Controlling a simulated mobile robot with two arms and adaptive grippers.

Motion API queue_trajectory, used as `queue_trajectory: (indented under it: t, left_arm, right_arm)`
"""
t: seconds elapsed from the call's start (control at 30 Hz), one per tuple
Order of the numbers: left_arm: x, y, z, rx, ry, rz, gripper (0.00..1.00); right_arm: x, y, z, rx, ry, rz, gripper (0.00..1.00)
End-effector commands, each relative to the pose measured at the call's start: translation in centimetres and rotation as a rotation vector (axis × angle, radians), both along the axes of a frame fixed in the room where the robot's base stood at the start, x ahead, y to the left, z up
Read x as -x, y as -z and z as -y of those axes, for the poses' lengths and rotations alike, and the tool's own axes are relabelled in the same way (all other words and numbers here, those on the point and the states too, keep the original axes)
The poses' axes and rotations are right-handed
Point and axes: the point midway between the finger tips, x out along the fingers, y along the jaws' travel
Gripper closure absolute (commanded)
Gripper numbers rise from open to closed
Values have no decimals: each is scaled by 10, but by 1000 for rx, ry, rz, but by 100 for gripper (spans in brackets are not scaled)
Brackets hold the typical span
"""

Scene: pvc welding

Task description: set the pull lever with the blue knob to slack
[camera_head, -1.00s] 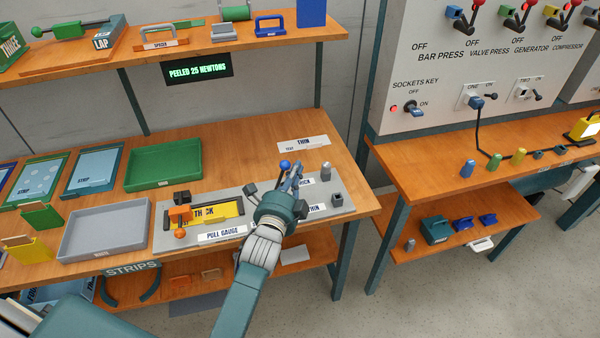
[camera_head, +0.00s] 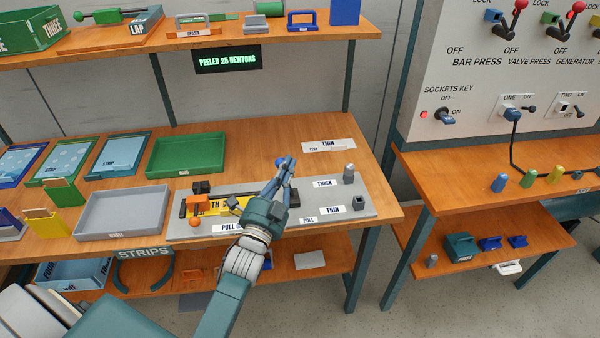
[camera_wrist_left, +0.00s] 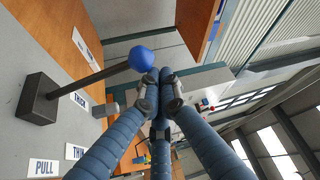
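The pull lever has a blue knob (camera_wrist_left: 141,59) on a thin rod rising at a slant from a dark block (camera_wrist_left: 38,100) in the left wrist view. In the head view the knob (camera_head: 280,162) is partly hidden behind my fingers. My left gripper (camera_head: 287,163) reaches over the grey gauge board (camera_head: 370,209). Its fingers are together in the left wrist view (camera_wrist_left: 157,82), with the tips right beside the knob, which is not between them. Whether they touch is unclear. A PULL label (camera_wrist_left: 43,167) lies by the block. My right gripper is out of view.
On the board, left of my gripper, are a yellow THICK strip (camera_head: 230,205) and an orange knob (camera_head: 194,223). Grey posts (camera_head: 349,172) stand at right. A grey tray (camera_head: 122,213) and green tray (camera_head: 187,155) lie left. A screen (camera_head: 227,60) reads "PEELED 25 NEWTONS".

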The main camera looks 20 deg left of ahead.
Motion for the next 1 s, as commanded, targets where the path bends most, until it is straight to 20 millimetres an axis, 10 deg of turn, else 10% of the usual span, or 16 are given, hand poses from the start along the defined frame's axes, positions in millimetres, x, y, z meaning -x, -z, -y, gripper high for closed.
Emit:
queue_trajectory:
  t: [1.0]
  left_arm:
    - [13,3,-20,144,0,97,100]
  right_arm:
    - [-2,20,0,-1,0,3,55]
